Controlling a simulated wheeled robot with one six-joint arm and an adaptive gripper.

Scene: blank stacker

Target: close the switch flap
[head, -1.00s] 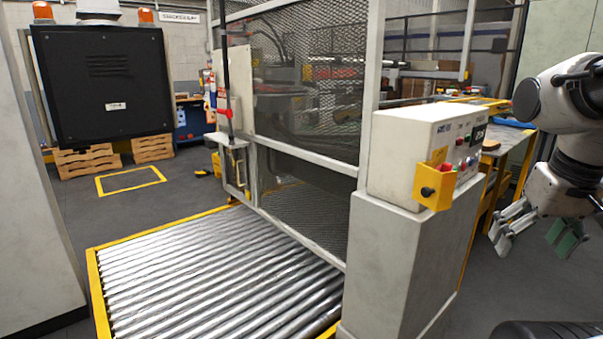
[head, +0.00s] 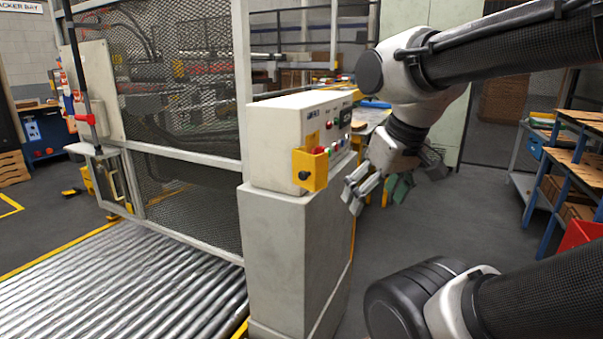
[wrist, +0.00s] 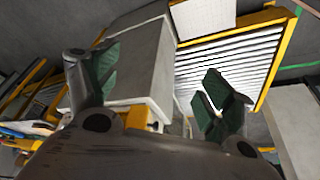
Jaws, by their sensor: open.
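The switch flap (head: 310,170) is a small yellow piece with a black knob, on the front left of the cream control box (head: 285,130). A red part shows at its top. From here I cannot tell how far open it is. The box sits on a grey pedestal (head: 290,250). My gripper (head: 378,192) is open and empty, to the right of the flap and apart from it.
A roller conveyor (head: 130,285) with yellow edges lies left of the pedestal. A mesh fence (head: 180,100) stands behind it. A workbench (head: 372,118) stands behind the box. Blue shelving (head: 545,180) is at the right. Floor right of the pedestal is clear.

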